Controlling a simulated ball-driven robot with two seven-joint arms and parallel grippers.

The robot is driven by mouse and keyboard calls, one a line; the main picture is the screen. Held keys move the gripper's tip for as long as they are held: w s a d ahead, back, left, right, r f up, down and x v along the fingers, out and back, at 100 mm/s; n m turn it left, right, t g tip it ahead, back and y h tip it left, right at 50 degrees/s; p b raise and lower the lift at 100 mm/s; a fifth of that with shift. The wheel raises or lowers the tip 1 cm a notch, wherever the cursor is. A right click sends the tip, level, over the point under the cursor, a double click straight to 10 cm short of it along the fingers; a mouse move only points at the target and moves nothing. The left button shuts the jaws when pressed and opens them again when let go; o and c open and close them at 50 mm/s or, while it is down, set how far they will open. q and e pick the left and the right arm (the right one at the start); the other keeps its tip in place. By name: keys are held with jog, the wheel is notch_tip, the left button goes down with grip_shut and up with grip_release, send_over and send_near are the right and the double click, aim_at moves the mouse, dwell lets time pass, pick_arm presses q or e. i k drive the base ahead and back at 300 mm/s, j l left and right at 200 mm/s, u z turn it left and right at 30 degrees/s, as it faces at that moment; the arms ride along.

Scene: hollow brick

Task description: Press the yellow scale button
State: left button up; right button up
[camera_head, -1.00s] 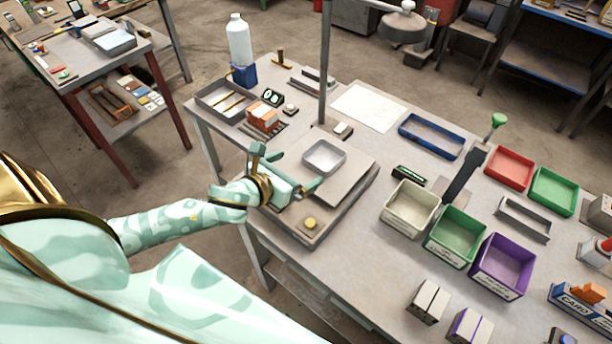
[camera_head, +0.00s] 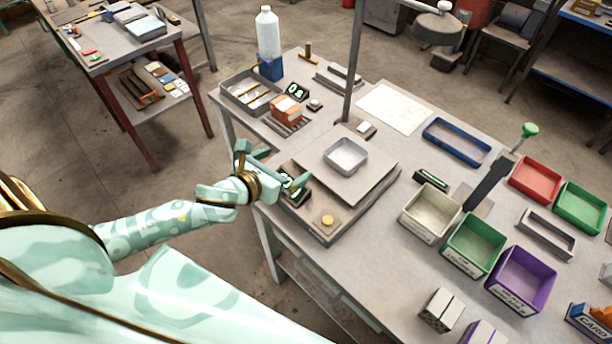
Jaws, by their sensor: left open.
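The yellow scale button (camera_head: 327,220) is a small round knob on the front corner of the grey scale (camera_head: 336,229). Nothing covers it. A small metal tray (camera_head: 346,156) sits on the scale's raised plate. My left gripper (camera_head: 279,167) is open and empty at the scale's left edge, left of and farther back than the button, and apart from it. The scale's display (camera_head: 291,193) is partly hidden by the gripper. I cannot tell how high the gripper is above the scale. My right gripper is not in view.
A white bin (camera_head: 431,213), a green bin (camera_head: 474,246) and a purple bin (camera_head: 521,279) stand to the right of the scale. A lamp post (camera_head: 355,62) rises behind the scale. The table top in front of and right of the button is clear.

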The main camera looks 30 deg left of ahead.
aim_at(327, 221)
jog(key=u, duration=0.7)
jog(key=k+j+z, duration=0.25)
jog(key=i+j, duration=0.05)
jog(key=j, duration=0.05)
